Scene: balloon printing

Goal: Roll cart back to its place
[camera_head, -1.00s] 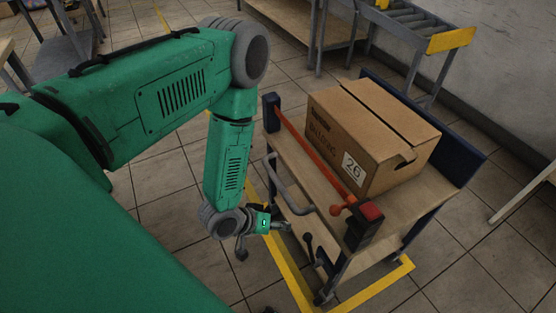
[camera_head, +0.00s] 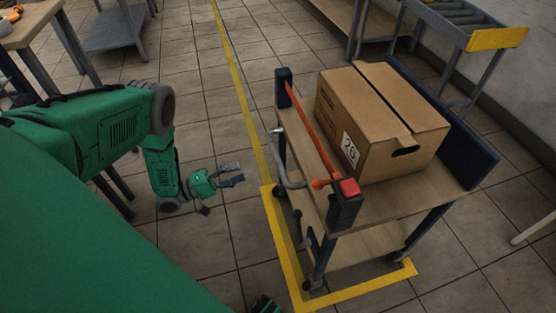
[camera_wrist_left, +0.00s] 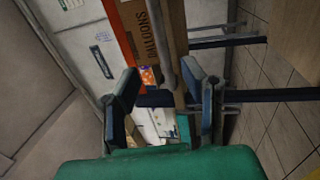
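The cart (camera_head: 385,212) has wooden shelves, dark blue posts and a red bar along its near side. It stands upright at the yellow floor marking (camera_head: 292,262), whose lines run along its left and front sides. A grey bent handle (camera_head: 288,179) sticks out on its left side; a grey bar also shows in the left wrist view (camera_wrist_left: 163,48). My left gripper (camera_head: 238,174) is left of the handle, apart from it. Its fingers are spread and empty in the wrist view (camera_wrist_left: 165,105). A small green and black part at the bottom edge may be my right gripper (camera_head: 266,304), mostly cut off.
A cardboard box (camera_head: 385,120) marked 26 sits on the cart's top shelf. A roller conveyor (camera_head: 455,18) and a wall are behind the cart at right. A table (camera_head: 28,22) stands at upper left.

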